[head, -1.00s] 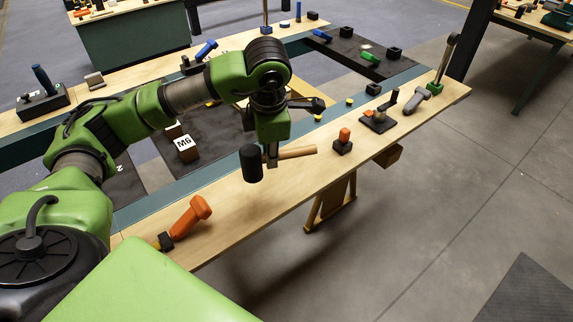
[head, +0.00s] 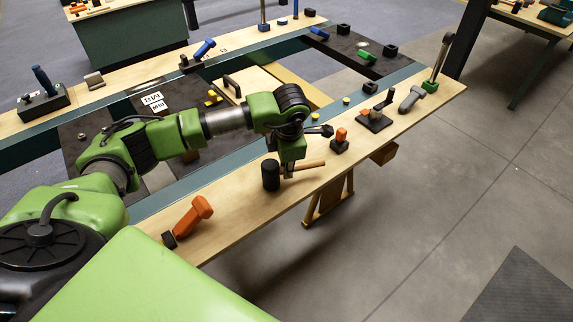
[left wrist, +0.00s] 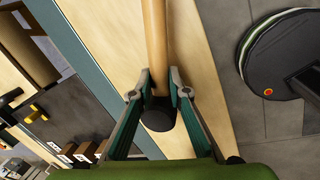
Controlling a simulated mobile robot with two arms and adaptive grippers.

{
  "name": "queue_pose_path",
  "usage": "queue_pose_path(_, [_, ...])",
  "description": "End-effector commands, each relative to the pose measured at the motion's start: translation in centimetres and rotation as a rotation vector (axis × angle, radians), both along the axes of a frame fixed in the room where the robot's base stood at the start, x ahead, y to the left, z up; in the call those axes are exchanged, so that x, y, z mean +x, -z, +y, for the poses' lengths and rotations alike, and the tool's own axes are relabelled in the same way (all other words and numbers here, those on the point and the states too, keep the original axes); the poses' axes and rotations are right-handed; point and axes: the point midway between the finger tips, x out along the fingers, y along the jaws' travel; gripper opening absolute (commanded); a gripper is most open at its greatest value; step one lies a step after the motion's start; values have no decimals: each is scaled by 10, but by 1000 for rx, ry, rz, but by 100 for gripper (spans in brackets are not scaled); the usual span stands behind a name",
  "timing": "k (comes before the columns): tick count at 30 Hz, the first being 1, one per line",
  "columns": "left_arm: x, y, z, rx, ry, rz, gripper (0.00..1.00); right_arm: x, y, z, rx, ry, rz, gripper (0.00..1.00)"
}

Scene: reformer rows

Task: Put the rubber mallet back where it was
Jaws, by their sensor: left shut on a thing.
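The rubber mallet has a black head (head: 271,174) and a light wooden handle (head: 309,165). My left gripper (head: 289,172) is shut on the handle close to the head. The handle points right in the head view, over the near wooden bench top. In the left wrist view the gripper (left wrist: 157,92) has its two green fingers either side of the handle (left wrist: 154,40), with the black head (left wrist: 158,116) just below. I cannot tell whether the mallet touches the bench. My right gripper is not in view.
An orange tool (head: 190,218) lies on the bench to the left of the mallet. To the right stand an orange-topped block (head: 340,140), a dark fixture (head: 375,119) and a grey tool (head: 411,98). The bench between the orange tool and the mallet is clear.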

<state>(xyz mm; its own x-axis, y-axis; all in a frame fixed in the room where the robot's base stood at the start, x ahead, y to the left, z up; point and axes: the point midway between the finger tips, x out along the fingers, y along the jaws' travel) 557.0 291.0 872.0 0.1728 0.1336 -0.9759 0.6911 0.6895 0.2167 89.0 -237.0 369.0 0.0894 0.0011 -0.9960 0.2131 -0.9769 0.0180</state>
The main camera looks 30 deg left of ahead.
Motion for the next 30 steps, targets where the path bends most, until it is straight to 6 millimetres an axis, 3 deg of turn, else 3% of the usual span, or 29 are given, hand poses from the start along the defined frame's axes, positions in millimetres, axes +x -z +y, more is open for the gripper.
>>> queue_pose_path(5, [1,3,0,-1,-1,-2,0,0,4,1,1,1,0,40])
queue_pose_path(6, [0,2,0,0,-1,0,24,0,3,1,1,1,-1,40])
queue_pose_path(7, [0,2,0,0,-1,0,32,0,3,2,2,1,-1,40])
queue_pose_path(8, [0,2,0,0,-1,0,33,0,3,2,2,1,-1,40])
queue_pose_path(21, [0,-5,-1,-1,-1,-2,33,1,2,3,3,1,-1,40])
queue_pose_path(30, [-10,-62,-9,-1,0,-6,33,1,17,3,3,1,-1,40])
